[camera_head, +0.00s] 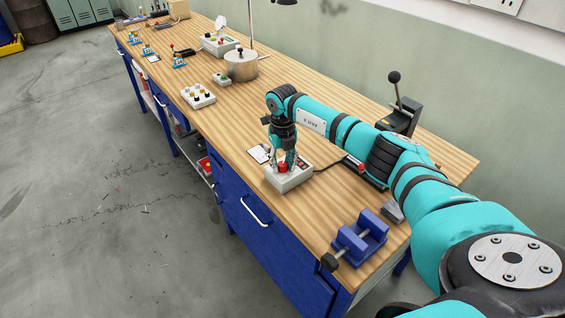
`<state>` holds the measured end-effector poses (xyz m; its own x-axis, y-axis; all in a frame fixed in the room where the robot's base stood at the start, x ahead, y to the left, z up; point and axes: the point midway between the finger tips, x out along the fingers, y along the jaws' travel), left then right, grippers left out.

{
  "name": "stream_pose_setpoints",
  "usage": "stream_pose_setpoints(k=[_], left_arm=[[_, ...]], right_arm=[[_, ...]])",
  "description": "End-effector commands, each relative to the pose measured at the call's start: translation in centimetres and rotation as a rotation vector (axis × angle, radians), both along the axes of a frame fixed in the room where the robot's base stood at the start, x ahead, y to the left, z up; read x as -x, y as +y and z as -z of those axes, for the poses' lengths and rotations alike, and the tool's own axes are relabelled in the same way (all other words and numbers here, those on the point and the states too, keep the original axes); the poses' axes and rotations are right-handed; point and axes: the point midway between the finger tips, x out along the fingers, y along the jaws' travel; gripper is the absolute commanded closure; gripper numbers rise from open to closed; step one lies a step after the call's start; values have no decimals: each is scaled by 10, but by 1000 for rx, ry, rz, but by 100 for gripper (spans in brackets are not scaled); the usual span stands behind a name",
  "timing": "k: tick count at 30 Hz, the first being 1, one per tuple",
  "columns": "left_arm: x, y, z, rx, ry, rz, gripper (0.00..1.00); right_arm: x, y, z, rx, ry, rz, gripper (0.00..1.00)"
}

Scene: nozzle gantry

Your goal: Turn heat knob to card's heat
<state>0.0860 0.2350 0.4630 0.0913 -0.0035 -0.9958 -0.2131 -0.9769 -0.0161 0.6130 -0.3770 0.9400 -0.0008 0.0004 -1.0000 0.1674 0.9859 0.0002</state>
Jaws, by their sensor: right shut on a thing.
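A light grey control box (290,182) stands near the front edge of the workbench. A red knob (283,168) shows on its top, partly covered by my fingers; I take it to be the heat knob. My right gripper (283,163) points down over the box and is shut on the knob. Which way the knob points is hidden. A small white card (260,153) lies on the bench just left of the box. Its print is too small to read. My left gripper is not in view.
A blue vise (359,240) sits at the near bench end. A black lever unit (399,114) stands at the back right.

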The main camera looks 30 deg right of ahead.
Motion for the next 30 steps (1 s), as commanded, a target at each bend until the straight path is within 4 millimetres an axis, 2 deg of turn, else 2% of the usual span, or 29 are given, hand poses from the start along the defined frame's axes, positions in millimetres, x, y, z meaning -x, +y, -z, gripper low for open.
stream_pose_setpoints(k=[30], left_arm=[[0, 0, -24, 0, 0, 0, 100]], right_arm=[[-1, -1, -4, 0, -5, 968, 100]])
